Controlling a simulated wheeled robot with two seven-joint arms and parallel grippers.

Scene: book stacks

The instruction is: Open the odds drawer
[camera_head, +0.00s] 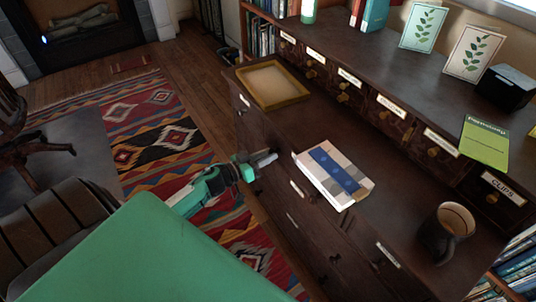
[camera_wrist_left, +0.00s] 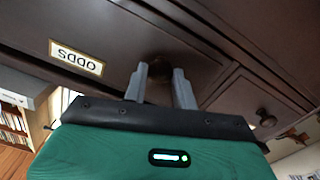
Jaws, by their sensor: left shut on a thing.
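The odds drawer (camera_wrist_left: 110,40) has a dark brown wooden front in the left wrist view, with a brass-framed label (camera_wrist_left: 75,59) reading ODDS upside down. Its round dark knob (camera_wrist_left: 158,70) sits between the two grey fingers of my left gripper (camera_wrist_left: 159,80), which is shut on it. In the head view my left gripper (camera_head: 262,161) reaches the left part of the cabinet front. There the knob is hidden by the fingers. I see no clear gap around the drawer front. My right gripper is not in view.
The dark cabinet top holds a wooden tray (camera_head: 271,83), a wrapped book (camera_head: 335,176) and a dark mug (camera_head: 446,233). Small labelled drawers line the raised back. Another knob (camera_wrist_left: 266,117) shows beside the odds drawer. A patterned rug (camera_head: 160,130) and floor lie left of the cabinet.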

